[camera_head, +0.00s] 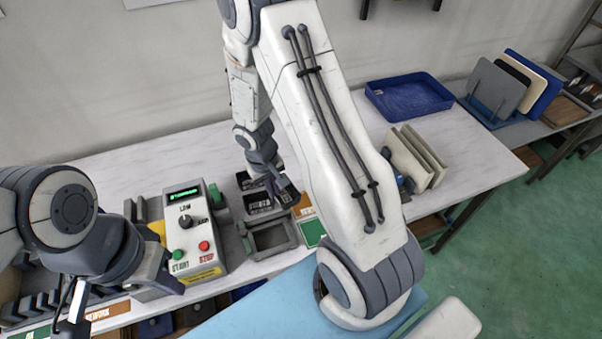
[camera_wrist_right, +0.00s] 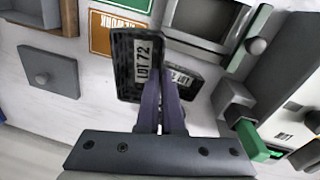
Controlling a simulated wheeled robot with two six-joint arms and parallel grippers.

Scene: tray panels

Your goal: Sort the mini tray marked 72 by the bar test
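The mini tray marked LOT 72 (camera_wrist_right: 124,62) is dark, with a white label, in the right wrist view. The right gripper (camera_head: 272,184) is partly hidden in the head view. A second dark tray (camera_wrist_right: 184,80) with a label lies close beside. The test machine (camera_head: 193,228) has a lit green display, a dial and START and STOP buttons. My left gripper (camera_head: 150,283) hangs by the machine; its fingertips are unclear.
A grey open frame (camera_head: 270,240) stands in front of the trays. An orange REWORK card (camera_wrist_right: 115,35) and a green card (camera_head: 311,232) lie beside it. A blue bin (camera_head: 408,98) and upright beige panels (camera_head: 415,158) stand further right.

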